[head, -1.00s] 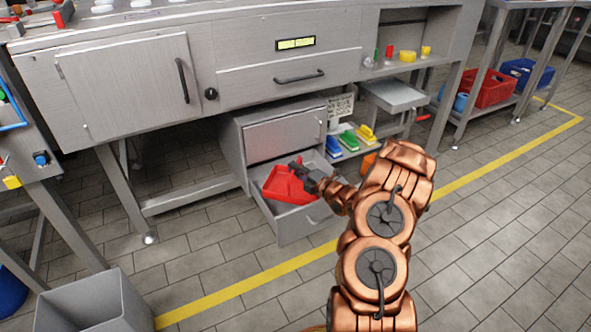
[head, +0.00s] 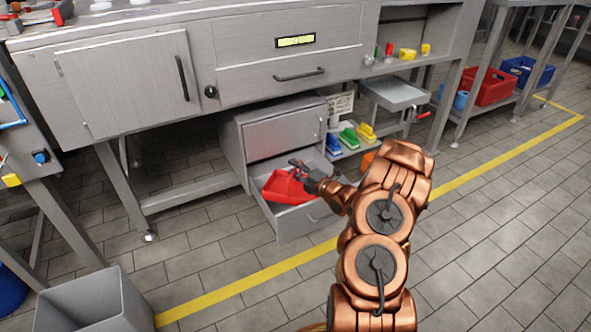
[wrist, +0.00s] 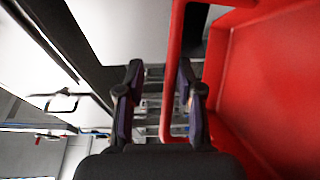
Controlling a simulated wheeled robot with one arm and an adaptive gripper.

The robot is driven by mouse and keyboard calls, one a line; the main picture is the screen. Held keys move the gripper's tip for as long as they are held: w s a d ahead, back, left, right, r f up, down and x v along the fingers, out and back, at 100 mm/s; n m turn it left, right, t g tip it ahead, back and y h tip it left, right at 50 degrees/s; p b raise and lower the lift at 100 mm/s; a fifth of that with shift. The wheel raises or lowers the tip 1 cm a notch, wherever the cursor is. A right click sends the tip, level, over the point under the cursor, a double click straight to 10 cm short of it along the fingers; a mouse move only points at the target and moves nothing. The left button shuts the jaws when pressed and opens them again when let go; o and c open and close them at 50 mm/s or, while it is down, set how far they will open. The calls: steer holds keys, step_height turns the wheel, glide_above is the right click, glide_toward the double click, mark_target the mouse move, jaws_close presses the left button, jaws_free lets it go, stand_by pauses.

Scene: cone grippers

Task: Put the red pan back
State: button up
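The red pan (head: 284,188) lies inside the open lower drawer (head: 292,222) of a small grey cabinet under the bench, tilted against the drawer's left side. My gripper (head: 299,167) is just above its right end, at the handle. In the wrist view the red pan (wrist: 275,85) fills the right side. Whether a finger touches the handle I cannot tell.
The cabinet's upper drawer (head: 284,137) is shut. Green, blue and yellow items (head: 348,138) stand on a low shelf to the right. A grey bin (head: 95,305) stands at the front left. The tiled floor right of the yellow line is clear.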

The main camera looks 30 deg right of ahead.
steer(key=shift+r, duration=0.5)
steer(key=shift+g, duration=0.4)
steer(key=p+v, duration=0.1)
steer(key=v, duration=0.2)
steer(key=p+v, duration=0.1)
steer(key=v, duration=0.3)
steer(key=p+v, duration=0.1)
steer(key=v, duration=0.2)
steer(key=shift+s+f, duration=0.25)
steer(key=shift+s, duration=0.2)
steer(key=a+r+m+g+h, duration=0.5)
steer(key=a+m+g, duration=0.1)
steer(key=m+g, duration=0.25)
steer(key=s+a+r+m+g, duration=0.4)
steer(key=s+a, duration=0.4)
steer(key=s, duration=0.4)
steer(key=s+a+r+m+g+y, duration=0.1)
steer(key=s+a+r+m+g, duration=0.2)
steer(key=s+a, duration=0.5)
steer(key=s+a+r+m+g, duration=0.4)
steer(key=s+a, duration=0.4)
steer(key=s, duration=1)
steer(key=shift+s+a+r+m+g, duration=0.25)
steer(key=shift+a+r+m+g, duration=0.15)
steer(key=shift+r, duration=0.45)
steer(key=shift+w+r+p, duration=0.1)
steer(key=shift+p, duration=0.2)
